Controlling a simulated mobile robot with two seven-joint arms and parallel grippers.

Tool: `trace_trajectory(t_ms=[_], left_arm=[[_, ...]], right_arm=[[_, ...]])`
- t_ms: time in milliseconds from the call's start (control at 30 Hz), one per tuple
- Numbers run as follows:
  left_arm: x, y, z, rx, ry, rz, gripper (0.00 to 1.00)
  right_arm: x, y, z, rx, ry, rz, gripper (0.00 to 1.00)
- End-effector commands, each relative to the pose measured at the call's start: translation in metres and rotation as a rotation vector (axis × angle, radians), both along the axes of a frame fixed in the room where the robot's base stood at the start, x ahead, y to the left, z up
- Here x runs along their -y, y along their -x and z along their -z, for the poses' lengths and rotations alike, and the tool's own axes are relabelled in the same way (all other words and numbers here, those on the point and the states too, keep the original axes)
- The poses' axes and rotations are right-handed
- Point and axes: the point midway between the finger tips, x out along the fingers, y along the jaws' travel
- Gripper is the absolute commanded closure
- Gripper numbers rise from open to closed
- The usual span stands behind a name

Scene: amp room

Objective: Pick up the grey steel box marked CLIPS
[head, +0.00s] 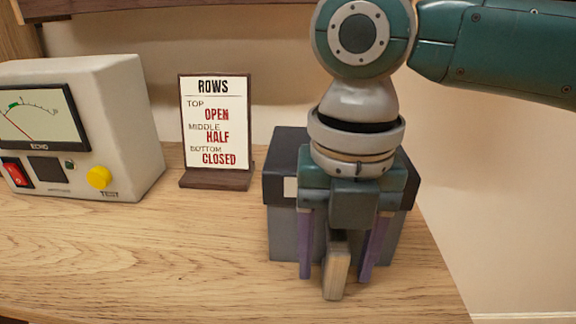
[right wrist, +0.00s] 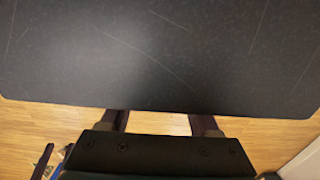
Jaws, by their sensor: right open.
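A grey box (head: 282,232) with a dark lid (head: 285,150) stands at the right end of the wooden table. A pale label (head: 290,187) shows on its front, mostly covered by my gripper, and no lettering is readable. The scratched dark lid fills the top of the right wrist view (right wrist: 160,50). My right gripper (head: 336,276) points down in front of the box, its two purple fingers apart. A tan, block-like piece (head: 337,272) shows between the fingers; I cannot tell whether it belongs to the box or touches them. My left gripper is out of view.
A sign headed ROWS (head: 212,125) stands left of the box. A pale meter unit (head: 120,110) with a yellow knob is further left. The table front (head: 150,260) is clear. The table's right edge lies close beside the box, and a wall is behind.

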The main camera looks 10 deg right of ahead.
Motion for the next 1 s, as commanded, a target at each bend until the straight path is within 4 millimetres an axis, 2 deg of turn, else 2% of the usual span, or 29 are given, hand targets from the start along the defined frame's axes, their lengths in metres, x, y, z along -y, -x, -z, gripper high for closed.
trace_trajectory(t_ms=[167, 700, 1000], left_arm=[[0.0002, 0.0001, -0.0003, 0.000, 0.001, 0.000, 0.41], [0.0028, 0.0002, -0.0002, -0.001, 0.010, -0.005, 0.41], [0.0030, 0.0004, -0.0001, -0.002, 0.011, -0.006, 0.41]], right_arm=[[-0.0001, 0.0000, -0.0005, 0.000, 0.000, 0.000, 0.39], [0.0000, -0.0001, -0.0008, 0.000, 0.000, 0.000, 0.99], [0.0000, -0.0001, -0.0009, 0.000, 0.000, 0.001, 1.00]])
